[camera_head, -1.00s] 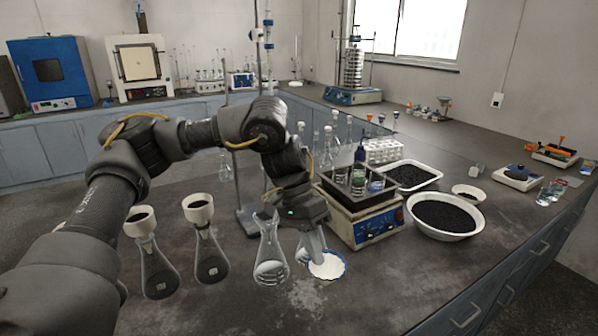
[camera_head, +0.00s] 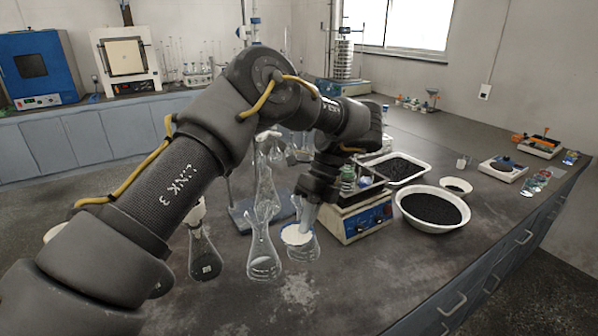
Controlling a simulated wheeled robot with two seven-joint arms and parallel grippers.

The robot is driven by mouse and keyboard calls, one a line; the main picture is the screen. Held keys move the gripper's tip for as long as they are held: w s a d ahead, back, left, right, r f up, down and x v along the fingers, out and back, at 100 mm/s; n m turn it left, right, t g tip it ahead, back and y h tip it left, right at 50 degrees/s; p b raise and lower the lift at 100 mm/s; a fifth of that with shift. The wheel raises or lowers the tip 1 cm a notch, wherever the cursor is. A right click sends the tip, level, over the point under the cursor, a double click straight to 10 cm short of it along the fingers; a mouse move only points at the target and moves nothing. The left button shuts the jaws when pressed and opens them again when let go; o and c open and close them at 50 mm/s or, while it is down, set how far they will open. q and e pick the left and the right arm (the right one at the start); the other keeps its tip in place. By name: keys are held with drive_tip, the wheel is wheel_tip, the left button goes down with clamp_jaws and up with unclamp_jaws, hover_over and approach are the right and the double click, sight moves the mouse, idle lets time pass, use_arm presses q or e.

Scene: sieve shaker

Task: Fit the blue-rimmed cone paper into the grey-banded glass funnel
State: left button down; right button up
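The cone paper (camera_head: 296,236) shows as a white disc at the fingertips of my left gripper (camera_head: 308,216), near the middle of the head view. The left gripper points down and appears shut on the paper's edge; the fingers partly hide it. Its blue rim is hard to make out now. The paper overlaps a clear glass flask (camera_head: 304,252); I cannot tell whether it touches the glass. Another clear flask (camera_head: 263,262) stands just left. I cannot pick out the grey-banded funnel with certainty. My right gripper is not in view.
A dark-filled flask (camera_head: 205,262) stands left, partly behind my arm. The front bench is clear.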

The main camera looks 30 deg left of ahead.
use_arm(q)
drive_tip(key=w+a+r+m+t+p, duration=0.2)
drive_tip(key=w+a+m+t, duration=0.2)
drive_tip(key=m, duration=1.2)
drive_tip(key=w+a+r+m+t+h+p, duration=0.1)
drive_tip(key=w+a+m+t, duration=0.3)
drive_tip(key=m, duration=1.2)
drive_tip(key=w+r+t+p, duration=0.1)
drive_tip(key=w+t, duration=0.1)
drive_tip(key=shift+w+a+r+m+t, duration=0.2)
drive_tip(key=shift+r+m+t, duration=0.1)
drive_tip(key=shift+r+t, duration=0.1)
drive_tip(key=shift+f, duration=0.1)
wheel_tip(320, 180, down, 4)
drive_tip(key=b, duration=0.3)
drive_tip(key=shift+d+b, duration=0.1)
drive_tip(key=shift+b, duration=0.3)
drive_tip(key=shift+p, duration=0.35)
drive_tip(key=shift+f, duration=0.15)
